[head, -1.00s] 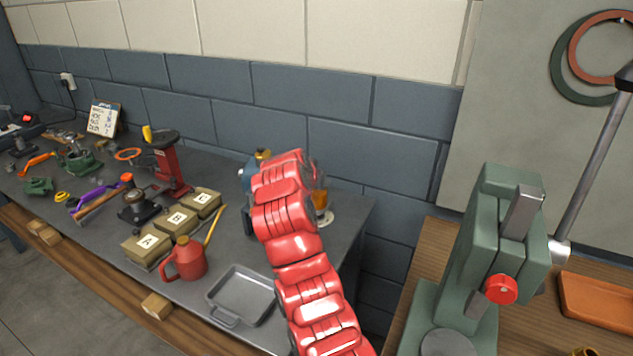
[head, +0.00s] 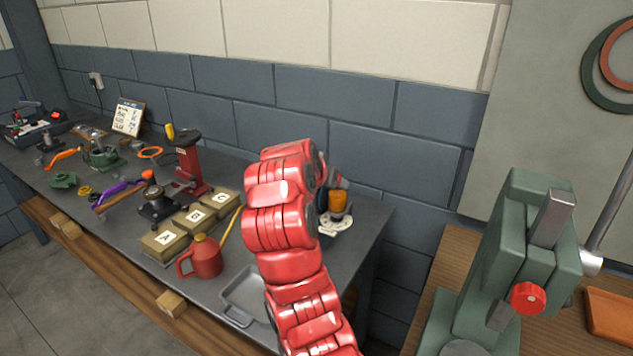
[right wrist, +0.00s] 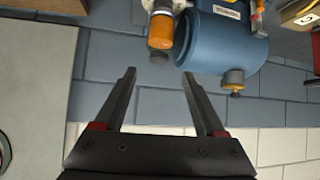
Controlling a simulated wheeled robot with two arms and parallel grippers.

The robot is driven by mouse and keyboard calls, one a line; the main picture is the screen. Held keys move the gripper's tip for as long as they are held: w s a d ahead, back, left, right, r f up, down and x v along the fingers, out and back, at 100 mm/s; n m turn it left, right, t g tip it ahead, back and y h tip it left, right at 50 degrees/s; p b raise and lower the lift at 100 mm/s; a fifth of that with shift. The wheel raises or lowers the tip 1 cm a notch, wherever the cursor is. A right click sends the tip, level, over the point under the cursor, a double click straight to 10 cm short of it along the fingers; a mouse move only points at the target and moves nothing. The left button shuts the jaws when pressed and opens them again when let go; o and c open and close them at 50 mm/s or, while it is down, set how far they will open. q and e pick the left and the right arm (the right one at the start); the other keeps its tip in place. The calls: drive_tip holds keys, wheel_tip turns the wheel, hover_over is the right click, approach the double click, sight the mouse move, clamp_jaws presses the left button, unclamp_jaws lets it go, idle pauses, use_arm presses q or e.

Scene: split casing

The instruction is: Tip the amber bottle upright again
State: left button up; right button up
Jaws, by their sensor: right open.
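The amber bottle (head: 338,202) stands near the right end of the grey bench, partly behind my right arm. It looks upright, on or against a white cloth-like patch (head: 335,226). The right wrist view is upside down; there the bottle (right wrist: 160,33) has its dark cap pointing down the picture, towards my gripper. My right gripper (right wrist: 158,73) is open and empty. The cap lies just beyond the gap between its fingertips, and the fingers look clear of the bottle. In the head view my arm hides most of this gripper. My left gripper is not in view.
A blue tank (right wrist: 215,38) with a brass knob stands close beside the bottle. Boxes A, B and C, a red oil can (head: 203,258) and a grey tray (head: 240,300) lie left of my arm. A green press (head: 518,250) stands right, beyond a gap.

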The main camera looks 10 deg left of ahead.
drive_tip(key=b+v, duration=0.3)
drive_tip(key=v, duration=0.6)
drive_tip(key=shift+s, duration=0.35)
